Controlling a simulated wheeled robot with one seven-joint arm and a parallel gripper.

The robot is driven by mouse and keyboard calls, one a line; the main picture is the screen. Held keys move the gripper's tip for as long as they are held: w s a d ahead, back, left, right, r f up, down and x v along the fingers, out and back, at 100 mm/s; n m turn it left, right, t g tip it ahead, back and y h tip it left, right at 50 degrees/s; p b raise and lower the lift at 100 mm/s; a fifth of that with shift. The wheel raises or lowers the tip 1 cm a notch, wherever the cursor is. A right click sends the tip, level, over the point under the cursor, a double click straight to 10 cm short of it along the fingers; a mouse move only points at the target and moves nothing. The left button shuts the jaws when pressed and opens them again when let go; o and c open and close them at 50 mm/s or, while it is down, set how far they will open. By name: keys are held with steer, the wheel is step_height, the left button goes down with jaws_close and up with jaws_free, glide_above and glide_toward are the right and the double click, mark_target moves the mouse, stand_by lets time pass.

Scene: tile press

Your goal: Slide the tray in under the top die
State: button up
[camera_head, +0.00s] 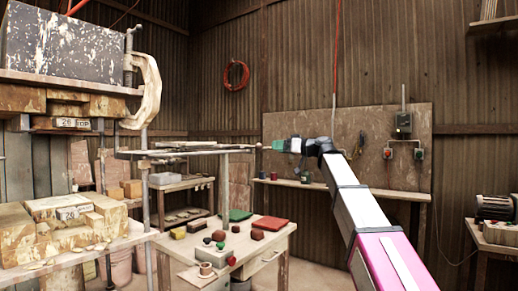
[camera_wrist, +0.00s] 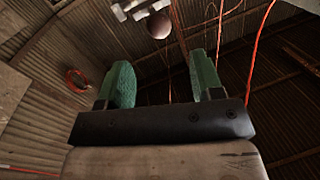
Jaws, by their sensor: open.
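The tray (camera_head: 185,152) is a thin flat slab at the right of the press, level and held out in the air beside it. A small dark knob (camera_head: 258,146) is at its right end; a round ball knob (camera_wrist: 159,25) shows in the wrist view. The top die (camera_head: 73,123), labelled "26 TOP", hangs under the press's upper plate, left of the tray. My gripper (camera_head: 276,146), with green fingers, is just right of the knob. In the wrist view my gripper (camera_wrist: 162,82) is open and empty, with the ball ahead of its fingertips.
The lower die blocks (camera_head: 67,212), labelled "26", sit on the press's lower shelf. A clamp (camera_head: 148,90) and posts stand at the press's right side. A workbench (camera_head: 265,255) with coloured blocks stands below the tray. Open air surrounds my gripper.

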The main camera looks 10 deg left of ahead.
mark_target(259, 147)
steer(key=a, duration=0.3)
steer(key=w+a, duration=0.1)
steer(key=a, duration=0.2)
steer(key=w+a, duration=0.1)
steer(key=a, duration=0.2)
steer(key=shift+s+a, duration=0.1)
steer(key=shift+s, duration=0.05)
jaws_close()
